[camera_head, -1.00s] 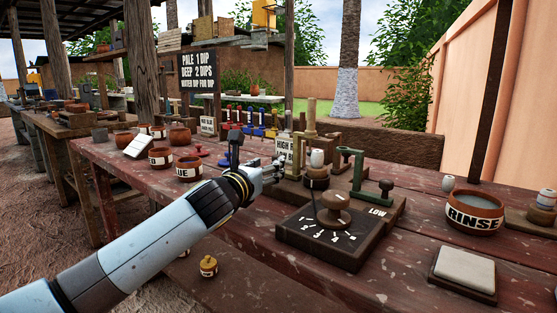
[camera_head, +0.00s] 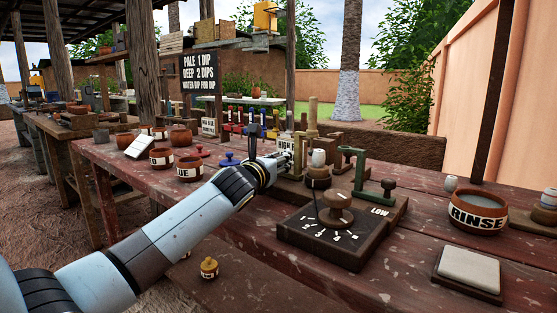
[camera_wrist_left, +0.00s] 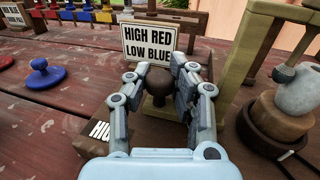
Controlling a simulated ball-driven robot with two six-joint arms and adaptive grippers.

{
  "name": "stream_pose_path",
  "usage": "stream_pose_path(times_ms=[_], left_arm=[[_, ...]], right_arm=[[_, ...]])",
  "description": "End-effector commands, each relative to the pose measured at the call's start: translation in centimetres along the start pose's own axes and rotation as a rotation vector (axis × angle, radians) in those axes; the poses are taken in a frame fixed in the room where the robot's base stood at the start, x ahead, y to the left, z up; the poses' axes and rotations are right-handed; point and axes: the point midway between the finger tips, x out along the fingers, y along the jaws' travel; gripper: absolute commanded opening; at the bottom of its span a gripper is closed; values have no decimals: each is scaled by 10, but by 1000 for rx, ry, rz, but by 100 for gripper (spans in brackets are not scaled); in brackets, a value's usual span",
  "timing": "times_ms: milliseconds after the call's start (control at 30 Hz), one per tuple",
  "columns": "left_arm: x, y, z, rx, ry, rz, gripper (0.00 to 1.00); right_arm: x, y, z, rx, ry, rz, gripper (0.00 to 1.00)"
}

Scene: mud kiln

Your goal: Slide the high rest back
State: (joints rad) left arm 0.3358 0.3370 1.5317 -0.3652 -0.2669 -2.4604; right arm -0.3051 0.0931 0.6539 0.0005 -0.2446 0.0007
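The high rest is the tan frame (camera_head: 297,150) behind the dial box; in the left wrist view its upright (camera_wrist_left: 240,75) stands right of my fingers. A round dark brown knob (camera_wrist_left: 158,84) shows between the fingers, above a wooden base with a partly hidden label starting "HI" (camera_wrist_left: 100,130). My left gripper (camera_head: 284,161) is at the knob, one finger on each side, and looks open (camera_wrist_left: 158,78); I cannot tell whether the fingers touch it. In the head view the gripper hides the knob. My right gripper is not in view.
A green low rest (camera_head: 358,172) with a dark knob and a "LOW" label stands to the right. The dial box (camera_head: 325,235) is in front. A "HIGH RED LOW BLUE" sign (camera_wrist_left: 150,42) stands just beyond the fingers. A blue lid (camera_wrist_left: 46,74) lies left; a rinse bowl (camera_head: 478,217) stands right.

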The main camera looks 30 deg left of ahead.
Motion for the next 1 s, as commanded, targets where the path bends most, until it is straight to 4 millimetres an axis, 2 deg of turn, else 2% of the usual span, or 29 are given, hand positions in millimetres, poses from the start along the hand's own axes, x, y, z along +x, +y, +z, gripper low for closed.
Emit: stream_pose_path(times_ms=[33,100,500,800,1000], left_arm=[[0,0,0,0,0,0,7],[0,0,0,0,0,0,0],[0,0,-1,0,1,0,0],[-1,0,-3,0,4,0,0],[5,21,-1,3,6,4,0]], right_arm=[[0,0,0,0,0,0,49],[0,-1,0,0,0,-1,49],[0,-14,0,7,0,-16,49],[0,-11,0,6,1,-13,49],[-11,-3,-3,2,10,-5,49]])
